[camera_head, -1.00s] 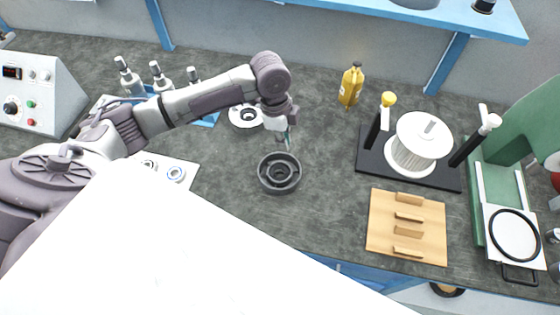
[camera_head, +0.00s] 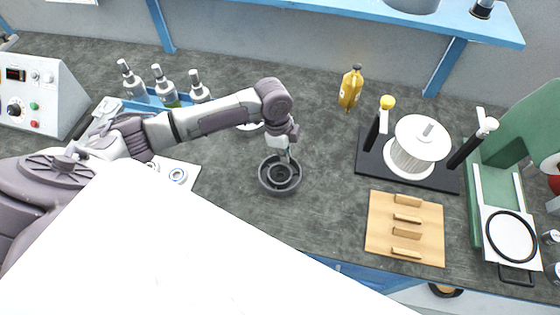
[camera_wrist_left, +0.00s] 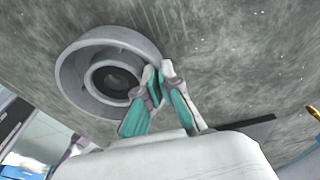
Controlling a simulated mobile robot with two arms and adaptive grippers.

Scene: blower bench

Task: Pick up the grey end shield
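The grey end shield (camera_head: 279,187), a round dish with a raised wall and a central hub ring, lies flat on the dark bench in the head view. It also shows in the left wrist view (camera_wrist_left: 85,60), up and left of centre. My left gripper (camera_head: 288,157) points down at the shield's far rim. In the left wrist view its fingertips (camera_wrist_left: 158,69) are close together at the rim, one over the inner side and one outside. Whether they press on the wall cannot be seen. My right gripper is not in view.
A yellow bottle (camera_head: 350,88), a black stand with a white spool (camera_head: 415,150) and a wooden rack (camera_head: 378,225) stand to the right. Grey bottles (camera_head: 163,88) stand behind my left arm. The bench around the shield is clear.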

